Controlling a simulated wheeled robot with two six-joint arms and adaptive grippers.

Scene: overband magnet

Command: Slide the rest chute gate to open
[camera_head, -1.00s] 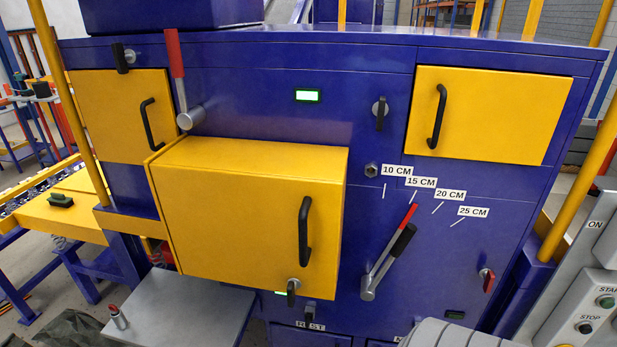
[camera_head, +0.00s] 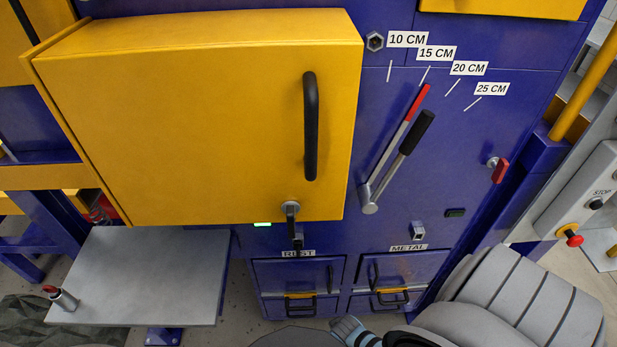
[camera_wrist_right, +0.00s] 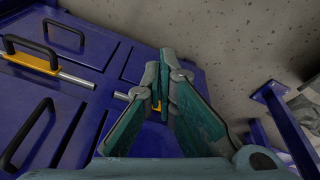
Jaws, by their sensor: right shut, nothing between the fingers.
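The rest chute (camera_head: 298,272) is a blue panel under the REST label (camera_head: 298,254), low on the machine in the head view. Its gate shows a yellow strip with a black handle (camera_head: 301,306) below the panel. In the right wrist view, my right gripper (camera_wrist_right: 160,75) is shut and empty, its teal fingers drawn together. A small yellow part (camera_wrist_right: 157,106), apparently of the gate, shows between the fingers; the rest is hidden, and I cannot tell whether they touch. My left gripper is out of view.
The similar metal chute (camera_head: 405,268) stands just right, with its own yellow-backed handle. A grey table (camera_head: 140,270) juts out at left, and the big yellow box (camera_head: 200,120) overhangs above. A red-buttoned control panel (camera_head: 573,237) is at far right.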

